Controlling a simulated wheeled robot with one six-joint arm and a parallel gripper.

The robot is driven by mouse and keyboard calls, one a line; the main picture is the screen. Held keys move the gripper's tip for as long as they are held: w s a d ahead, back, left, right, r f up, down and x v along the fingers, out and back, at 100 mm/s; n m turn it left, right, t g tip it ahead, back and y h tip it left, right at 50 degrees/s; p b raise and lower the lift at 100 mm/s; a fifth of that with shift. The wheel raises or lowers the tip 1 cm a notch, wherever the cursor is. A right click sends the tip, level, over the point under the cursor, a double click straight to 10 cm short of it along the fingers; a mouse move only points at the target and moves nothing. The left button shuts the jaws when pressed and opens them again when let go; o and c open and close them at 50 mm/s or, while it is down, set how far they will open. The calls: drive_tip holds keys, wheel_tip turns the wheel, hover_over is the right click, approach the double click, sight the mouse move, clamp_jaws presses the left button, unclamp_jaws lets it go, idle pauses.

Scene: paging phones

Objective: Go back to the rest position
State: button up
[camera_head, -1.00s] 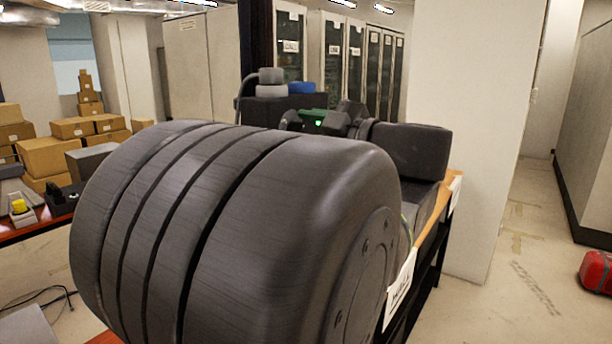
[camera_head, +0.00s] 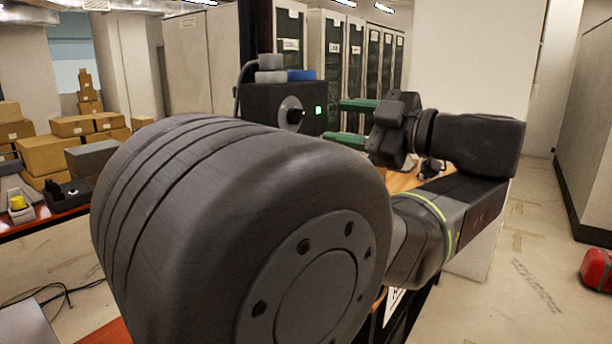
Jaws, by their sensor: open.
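My gripper (camera_head: 343,121) is left of my wrist, near the middle of the head view. Its two green fingers point left and stand apart, one above the other, with nothing visible between them. They are just right of a black box (camera_head: 262,104) with a round knob and a lit green square; I cannot tell the gap in depth. My large dark arm joint fills the foreground and hides much of the wooden table (camera_head: 408,180) below.
Grey blocks (camera_head: 270,69) and a blue block (camera_head: 301,75) sit on the box. A pale pillar (camera_head: 480,60) stands behind my wrist. Cardboard boxes (camera_head: 52,153) are piled at left. A red object (camera_head: 597,270) lies on the floor at right. The floor between is clear.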

drive_tip(key=b, duration=0.1)
approach(301, 117)
drive_tip(key=p+x, duration=0.4)
drive_tip(key=x, duration=0.5)
drive_tip(key=shift+a+r, duration=0.15)
drive_tip(key=shift+a, duration=0.05)
drive_tip(key=shift+d+n, duration=0.1)
drive_tip(key=shift+n, duration=0.3)
drive_tip(key=shift+n+b, duration=0.4)
drive_tip(key=shift+n, duration=0.5)
drive_tip(key=n+b, duration=0.1)
drive_tip(key=n, duration=0.1)
drive_tip(key=f+n+b, duration=0.1)
drive_tip(key=n+b, duration=0.1)
drive_tip(key=shift+n, duration=0.3)
drive_tip(key=n+b, duration=0.2)
drive_tip(key=n, duration=0.2)
drive_tip(key=shift+b, duration=0.4)
drive_tip(key=shift+r+n+b, duration=0.25)
drive_tip(key=shift+n+b, duration=0.35)
drive_tip(key=shift+n, duration=0.9)
drive_tip(key=shift+f, duration=0.15)
